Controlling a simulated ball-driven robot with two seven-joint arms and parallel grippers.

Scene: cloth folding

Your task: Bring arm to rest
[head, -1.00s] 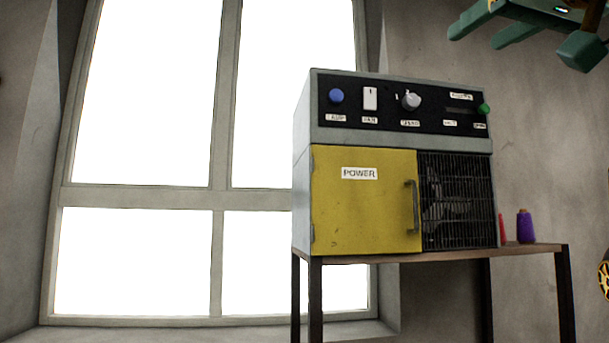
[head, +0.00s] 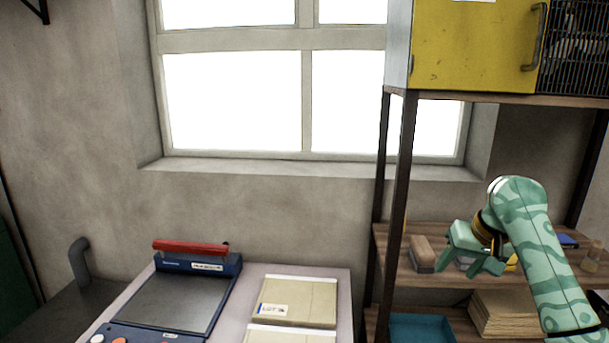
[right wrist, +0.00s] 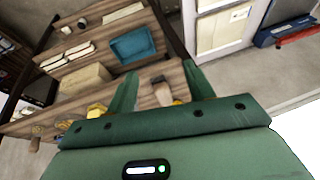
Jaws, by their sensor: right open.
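My right arm (head: 537,250) is pale green with darker patterned bands and comes in from the lower right of the head view. Its green gripper (head: 458,268) is open and points down to the left, in front of the wooden shelf rack. I see nothing between its fingers. In the right wrist view the two green fingers of this gripper (right wrist: 160,80) stand apart, with the shelves behind them. My left gripper is in no view.
The shelf rack (head: 400,150) carries a yellow-doored machine (head: 470,45), a blue tray (head: 420,328) and a cardboard stack (head: 505,312). A window (head: 235,100) is behind.

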